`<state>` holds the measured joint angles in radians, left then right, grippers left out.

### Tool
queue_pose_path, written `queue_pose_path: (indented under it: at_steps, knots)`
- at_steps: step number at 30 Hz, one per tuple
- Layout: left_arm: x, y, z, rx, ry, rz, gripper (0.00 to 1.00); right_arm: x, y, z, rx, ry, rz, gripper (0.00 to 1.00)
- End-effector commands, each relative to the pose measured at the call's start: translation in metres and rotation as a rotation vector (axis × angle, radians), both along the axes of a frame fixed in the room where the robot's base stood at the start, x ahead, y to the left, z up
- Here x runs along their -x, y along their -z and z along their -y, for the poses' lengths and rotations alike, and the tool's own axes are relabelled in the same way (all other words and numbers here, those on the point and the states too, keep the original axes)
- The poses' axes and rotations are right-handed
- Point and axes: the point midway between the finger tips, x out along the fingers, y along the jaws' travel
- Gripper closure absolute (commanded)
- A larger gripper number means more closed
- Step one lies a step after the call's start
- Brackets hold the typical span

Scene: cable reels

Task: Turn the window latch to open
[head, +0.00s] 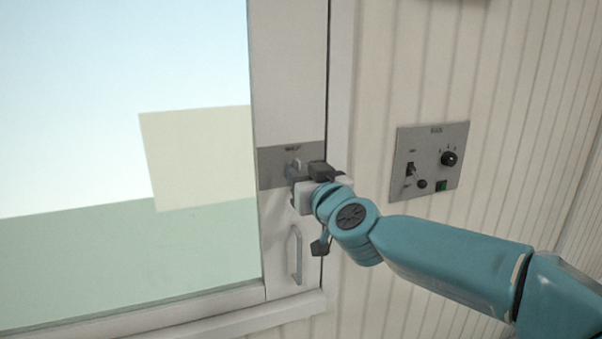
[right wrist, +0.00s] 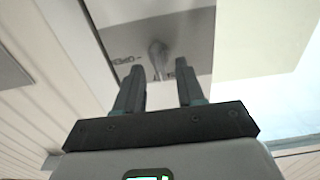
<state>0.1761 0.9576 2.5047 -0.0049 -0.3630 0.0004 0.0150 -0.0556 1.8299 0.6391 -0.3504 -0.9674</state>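The window latch (head: 295,165) is a small metal lever on a grey plate (head: 268,170) on the white window frame. My right gripper (head: 296,181) is right at the plate and hides part of the latch. In the right wrist view the latch (right wrist: 157,54) shows as a grey lever against its plate (right wrist: 190,28), which carries small dark lettering. My right gripper (right wrist: 158,68) has its two dark fingers apart, with the lever between and just beyond the tips. A gap shows on both sides of the lever. My left gripper is not in view.
A grey pull handle (head: 296,255) sits on the frame below the latch. A control panel (head: 431,160) with a switch, a knob and buttons is on the ribbed wall to the right. The window pane (head: 110,80) fills the left side.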

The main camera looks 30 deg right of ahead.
Motion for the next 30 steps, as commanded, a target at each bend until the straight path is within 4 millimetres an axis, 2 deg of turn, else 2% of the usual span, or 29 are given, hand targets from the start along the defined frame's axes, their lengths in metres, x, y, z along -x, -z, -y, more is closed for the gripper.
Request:
queue_pose_path:
  at_steps: [3, 6, 15, 17, 18, 19, 30]
  knots:
    - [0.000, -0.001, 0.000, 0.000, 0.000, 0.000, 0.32, -0.015, 0.000, 0.004, 0.002, 0.000, -0.001, 0.62]
    - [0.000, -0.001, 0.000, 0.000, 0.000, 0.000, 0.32, -0.021, 0.000, 0.007, 0.001, 0.000, -0.001, 0.62]
    - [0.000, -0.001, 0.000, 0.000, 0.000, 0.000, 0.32, -0.022, 0.000, 0.008, 0.001, 0.000, 0.000, 0.62]
    - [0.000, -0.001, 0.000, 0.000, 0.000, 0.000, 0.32, -0.022, 0.000, 0.008, 0.001, 0.000, 0.000, 0.81]
    - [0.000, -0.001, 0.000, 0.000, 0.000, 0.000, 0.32, -0.022, 0.000, 0.008, 0.001, 0.000, 0.000, 0.94]
    - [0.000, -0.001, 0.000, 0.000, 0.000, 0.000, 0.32, -0.022, 0.000, 0.008, 0.001, 0.000, 0.000, 1.00]
    - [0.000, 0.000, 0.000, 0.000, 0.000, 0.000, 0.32, -0.022, 0.000, 0.008, -0.048, 0.000, 0.011, 1.00]
